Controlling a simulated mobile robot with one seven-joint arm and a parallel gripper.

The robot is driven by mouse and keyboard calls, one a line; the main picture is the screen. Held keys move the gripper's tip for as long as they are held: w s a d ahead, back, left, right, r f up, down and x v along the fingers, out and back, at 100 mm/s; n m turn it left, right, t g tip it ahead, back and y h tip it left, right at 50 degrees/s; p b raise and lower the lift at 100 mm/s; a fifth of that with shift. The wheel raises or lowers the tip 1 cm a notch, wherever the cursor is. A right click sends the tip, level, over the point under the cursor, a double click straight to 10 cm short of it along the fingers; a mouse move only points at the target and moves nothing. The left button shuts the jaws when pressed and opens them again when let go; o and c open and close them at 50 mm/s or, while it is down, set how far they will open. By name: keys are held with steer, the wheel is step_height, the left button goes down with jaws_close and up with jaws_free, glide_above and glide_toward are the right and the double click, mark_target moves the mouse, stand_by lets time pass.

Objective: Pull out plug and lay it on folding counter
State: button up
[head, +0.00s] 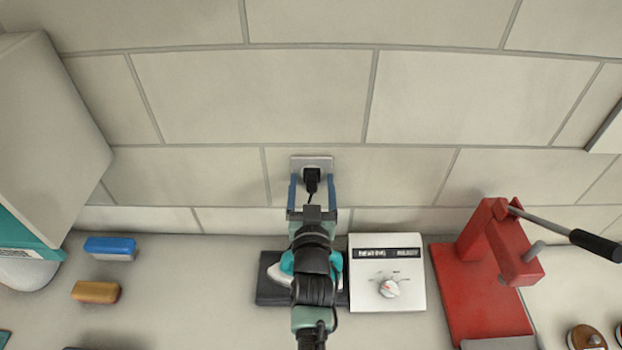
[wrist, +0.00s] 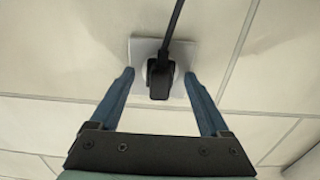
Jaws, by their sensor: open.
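A black plug (head: 312,178) sits in a grey wall socket (head: 325,161) on the tiled wall, its cord hanging down. The plug also shows in the wrist view (wrist: 160,80) in front of the socket plate (wrist: 142,50), with the cord leading to the upper right. My gripper (head: 311,180) is open, with one blue finger on each side of the plug. In the wrist view the fingers (wrist: 160,80) stand apart from the plug, with a gap on both sides. The counter (head: 190,290) runs along the wall below the socket.
A white box with a dial (head: 388,272) stands right of my arm. A red lever press (head: 485,260) is further right. A dark pad (head: 272,285) lies partly under my arm. A blue block (head: 110,248) and an orange block (head: 96,292) lie left. Counter between is clear.

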mark_target(312, 188)
jaws_close()
stand_by(0.3)
steer(key=shift+s, duration=0.15)
steer(key=shift+s+p, duration=0.35)
steer(key=shift+s, duration=2.5)
steer(key=s+f+b, duration=0.1)
steer(key=s+f, duration=0.3)
steer(key=s, duration=0.3)
steer(key=s+f+b, duration=0.1)
steer(key=s+f, duration=0.3)
steer(key=s, duration=0.4)
steer(key=shift+s+f, duration=0.15)
steer(key=shift+s, duration=0.1)
